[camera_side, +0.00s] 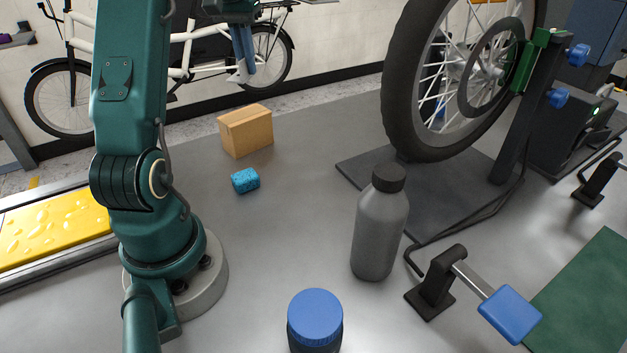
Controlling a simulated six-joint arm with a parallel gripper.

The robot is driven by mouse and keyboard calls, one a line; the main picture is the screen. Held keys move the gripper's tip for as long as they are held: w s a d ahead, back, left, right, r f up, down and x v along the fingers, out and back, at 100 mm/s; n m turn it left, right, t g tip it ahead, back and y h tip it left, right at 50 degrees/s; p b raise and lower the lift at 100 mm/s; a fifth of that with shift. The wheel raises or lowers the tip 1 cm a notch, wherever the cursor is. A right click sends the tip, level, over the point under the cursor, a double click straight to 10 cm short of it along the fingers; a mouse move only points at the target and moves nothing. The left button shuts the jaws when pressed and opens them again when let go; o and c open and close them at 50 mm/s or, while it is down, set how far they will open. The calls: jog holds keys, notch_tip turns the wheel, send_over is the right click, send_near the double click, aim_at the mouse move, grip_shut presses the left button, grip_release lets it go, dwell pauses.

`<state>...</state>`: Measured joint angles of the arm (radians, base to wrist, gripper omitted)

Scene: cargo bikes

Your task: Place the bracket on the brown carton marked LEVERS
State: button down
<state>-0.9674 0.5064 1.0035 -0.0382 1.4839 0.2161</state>
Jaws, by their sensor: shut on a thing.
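A brown carton (246,133) stands closed on the grey bench, left of the middle, behind a blue sponge. No marking on it is readable from here. My gripper (241,62) hangs at the top edge of the view, with its upper part cut off. It is shut on a small pale piece, which appears to be the bracket (238,76). The bracket is in the air and looks above the carton in the picture, apart from it. Its exact shape and its distance from the carton are hard to tell.
The blue sponge (245,180) lies in front of the carton. A grey bottle (380,230) and a blue-lidded jar (315,318) stand nearer. A wheel in a stand (455,80) fills the right. A yellow wet tray (52,232) lies left. The bench middle is clear.

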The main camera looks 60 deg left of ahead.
aim_at(252, 114)
jog(key=shift+w+a+f, duration=0.15)
jog(key=shift+a, duration=0.75)
jog(key=shift+a+f, duration=0.1)
jog(key=shift+f, duration=4.25)
jog(key=shift+f, duration=0.1)
jog(key=c, duration=1)
grip_release()
